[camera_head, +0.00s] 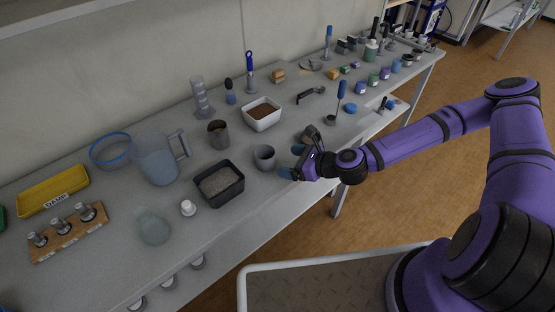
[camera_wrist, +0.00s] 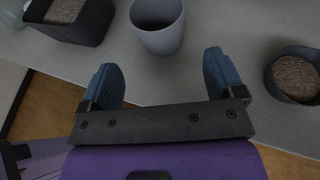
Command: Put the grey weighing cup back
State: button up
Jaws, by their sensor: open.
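The grey weighing cup (camera_head: 264,157) stands upright on the bench, just left of my gripper (camera_head: 290,162) in the head view. The cup looks empty. In the wrist view the cup (camera_wrist: 160,38) is just ahead of the fingertips, roughly centred between them. My gripper (camera_wrist: 161,72) is open, with its two blue fingers apart and nothing between them. The fingers do not appear to touch the cup. No marked place for the cup can be made out.
A dark tray of soil (camera_head: 239,188) is close left of the cup. A dark round pot of soil (camera_wrist: 293,77) is right of my gripper in the wrist view. The bench's front edge is close.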

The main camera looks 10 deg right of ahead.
jog(key=shift+v, duration=1.85)
jog(key=s+d+n+g+h, duration=0.3)
jog(key=d+n+g+h, duration=0.25)
jog(key=d+n, duration=0.5)
jog(key=s+d+r+n+h, duration=0.1)
jog(key=d+r+n+h, duration=0.3)
jog(key=r, duration=0.7)
jog(key=d+r+n+h, duration=0.25)
jog(key=r+n, duration=0.25)
jog(key=r, duration=0.7)
jog(key=s+r+n+t, duration=0.3)
jog(key=s+r+n, duration=0.2)
jog(key=s+r, duration=1.1)
notch_tip(320, 180, up, 3)
jog(key=shift+d+f+y, duration=0.2)
jog(key=shift+d+y, duration=0.05)
jog(key=shift+y, duration=0.15)
